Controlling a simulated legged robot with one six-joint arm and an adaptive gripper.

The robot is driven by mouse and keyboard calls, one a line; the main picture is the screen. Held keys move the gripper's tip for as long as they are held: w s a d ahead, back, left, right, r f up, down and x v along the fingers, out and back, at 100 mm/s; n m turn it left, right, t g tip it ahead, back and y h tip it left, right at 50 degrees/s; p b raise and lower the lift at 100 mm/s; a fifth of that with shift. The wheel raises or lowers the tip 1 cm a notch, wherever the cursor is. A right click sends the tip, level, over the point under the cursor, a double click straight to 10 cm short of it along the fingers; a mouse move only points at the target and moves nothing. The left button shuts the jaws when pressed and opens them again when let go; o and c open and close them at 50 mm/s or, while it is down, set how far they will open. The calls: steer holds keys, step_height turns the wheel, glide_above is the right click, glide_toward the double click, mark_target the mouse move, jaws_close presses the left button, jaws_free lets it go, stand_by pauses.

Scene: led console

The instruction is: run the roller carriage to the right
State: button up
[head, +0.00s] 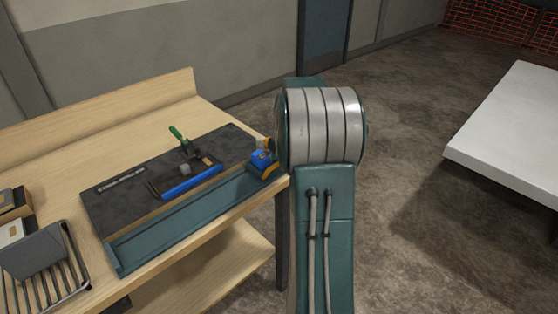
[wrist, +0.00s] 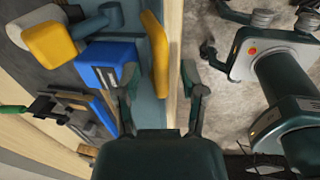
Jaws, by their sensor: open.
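The roller carriage (head: 262,161) appears to be the blue and yellow piece at the right end of a long teal channel (head: 190,214) along the bench front. In the wrist view, its blue block (wrist: 108,62) has a yellow block on one side and an upright yellow plate (wrist: 157,50) on the other. My gripper (wrist: 160,85) is open, with one finger on each side of the yellow plate's near end. I cannot tell whether a finger touches it. In the head view my arm hides the gripper.
A dark panel (head: 120,199) behind the channel carries a blue bar (head: 192,183) and a green-handled clamp (head: 177,134). A wire rack (head: 45,280) stands at the bench's left. A white table (head: 510,120) stands right, with open floor between.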

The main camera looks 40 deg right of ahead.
step_height(320, 180, up, 12)
steer(key=s, duration=0.2)
steer(key=shift+f, duration=0.2)
stand_by(0.4)
steer(key=s+a+r+m, duration=0.2)
steer(key=a+m, duration=0.1)
steer(key=a, duration=0.4)
steer(key=s+a+r+m+t, duration=0.1)
steer(key=a+m, duration=0.1)
steer(key=a, duration=0.4)
steer(key=s+a+r+m, duration=0.2)
steer(key=a+m, duration=0.1)
steer(key=a, duration=0.4)
steer(key=s+a+f+m+t, duration=0.1)
steer(key=s+a+f+m, duration=0.1)
steer(key=s+a+m, duration=0.3)
steer(key=s+a+f+m+t, duration=0.1)
steer(key=s+a+f+m, duration=0.1)
steer(key=s+a+m, duration=0.3)
steer(key=s+a, duration=0.3)
steer(key=shift+s+a+f, duration=0.3)
steer(key=shift+a+f, duration=0.1)
steer(key=shift+d, duration=0.15)
